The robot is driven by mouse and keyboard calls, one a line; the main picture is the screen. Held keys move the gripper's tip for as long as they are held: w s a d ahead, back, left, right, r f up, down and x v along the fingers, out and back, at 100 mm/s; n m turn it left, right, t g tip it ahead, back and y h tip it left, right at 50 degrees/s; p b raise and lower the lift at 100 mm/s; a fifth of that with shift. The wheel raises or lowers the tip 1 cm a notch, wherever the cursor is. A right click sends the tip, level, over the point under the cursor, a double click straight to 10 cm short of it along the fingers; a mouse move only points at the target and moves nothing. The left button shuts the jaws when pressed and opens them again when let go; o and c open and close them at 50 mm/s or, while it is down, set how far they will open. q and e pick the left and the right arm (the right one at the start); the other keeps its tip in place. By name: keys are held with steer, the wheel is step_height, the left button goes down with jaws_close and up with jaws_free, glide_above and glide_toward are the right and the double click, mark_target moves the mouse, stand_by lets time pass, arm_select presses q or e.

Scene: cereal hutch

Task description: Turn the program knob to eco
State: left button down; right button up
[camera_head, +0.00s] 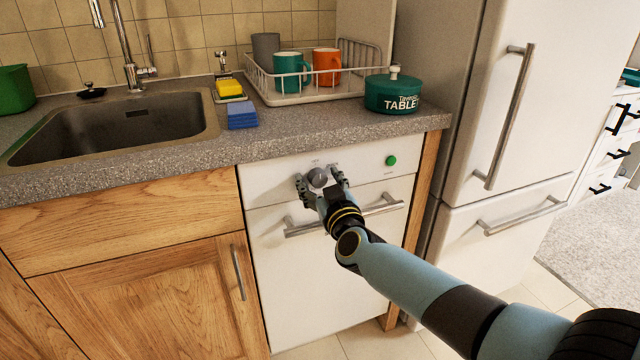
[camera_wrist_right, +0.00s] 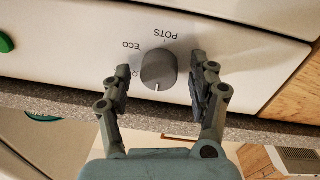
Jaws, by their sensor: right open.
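The grey round program knob (camera_head: 318,177) is on the white dishwasher's front panel (camera_head: 365,163). In the right wrist view, which is upside down, the knob (camera_wrist_right: 158,68) has a pale line near its lower edge, pointing down in the picture. The printed label POTS is above it to the right, ECO to its upper left, and a partly covered label at its left. My right gripper (camera_head: 318,180) is open, its fingers (camera_wrist_right: 160,66) on either side of the knob with a small gap at each side. My left gripper is out of view.
A green button (camera_head: 391,160) sits right of the knob. The dishwasher's bar handle (camera_head: 385,206) runs below. The speckled worktop (camera_head: 180,155) overhangs above, holding a dish rack (camera_head: 300,98) with mugs and a green pot (camera_head: 393,94). The fridge (camera_head: 470,130) stands at the right.

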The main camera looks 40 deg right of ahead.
steer(key=shift+c, duration=0.2)
steer(key=c, duration=1.1)
